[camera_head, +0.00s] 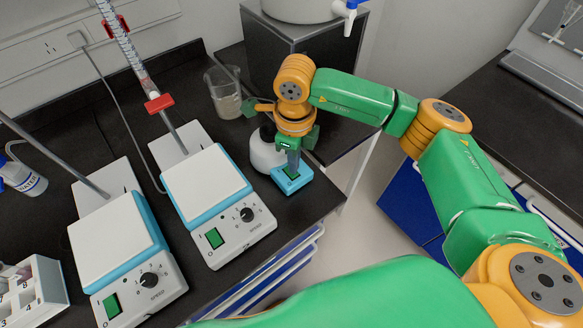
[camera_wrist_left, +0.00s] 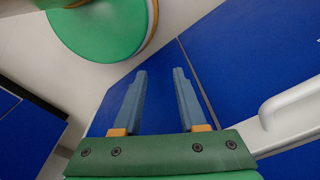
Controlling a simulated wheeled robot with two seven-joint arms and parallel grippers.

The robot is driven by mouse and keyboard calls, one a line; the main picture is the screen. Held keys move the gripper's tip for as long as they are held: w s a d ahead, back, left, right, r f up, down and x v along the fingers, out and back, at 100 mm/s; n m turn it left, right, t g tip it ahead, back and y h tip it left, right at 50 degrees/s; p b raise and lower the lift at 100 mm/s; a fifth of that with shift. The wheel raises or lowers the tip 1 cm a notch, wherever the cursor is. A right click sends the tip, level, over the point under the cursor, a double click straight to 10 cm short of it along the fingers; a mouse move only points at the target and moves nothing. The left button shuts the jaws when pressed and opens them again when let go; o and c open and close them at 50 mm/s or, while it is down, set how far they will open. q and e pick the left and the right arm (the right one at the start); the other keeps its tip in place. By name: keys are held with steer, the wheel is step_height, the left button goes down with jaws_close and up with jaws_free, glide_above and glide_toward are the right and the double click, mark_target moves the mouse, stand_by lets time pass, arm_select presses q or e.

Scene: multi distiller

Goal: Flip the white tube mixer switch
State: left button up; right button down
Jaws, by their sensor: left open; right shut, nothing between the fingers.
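The white tube mixer (camera_head: 265,152) stands near the right edge of the dark bench in the head view. Its blue-edged front block (camera_head: 293,183) carries a green switch, partly hidden by my right gripper (camera_head: 291,168). The right gripper points down with its shut, empty fingers right at the switch. Whether the fingertips touch it, and which way the switch is tipped, I cannot tell. My left gripper (camera_wrist_left: 160,72) is open and empty in the left wrist view, facing a blue cabinet panel. It does not show in the head view.
Two hotplate stirrers (camera_head: 205,185) (camera_head: 112,240) with green switches and knobs stand left of the mixer. A glass beaker (camera_head: 225,95) stands behind, left of my right wrist. A dark box (camera_head: 263,55) stands at the back. The blue cabinet (camera_wrist_left: 245,60) has a white handle (camera_wrist_left: 290,103).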

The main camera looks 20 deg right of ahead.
steer(key=shift+s+f+b, duration=0.1)
steer(key=shift+f+b, duration=0.8)
steer(key=shift+f, duration=0.05)
stand_by(0.7)
step_height(320, 180, up, 7)
steer(key=p, duration=0.4)
steer(key=shift+r+p, duration=0.1)
steer(key=shift+p, duration=0.25)
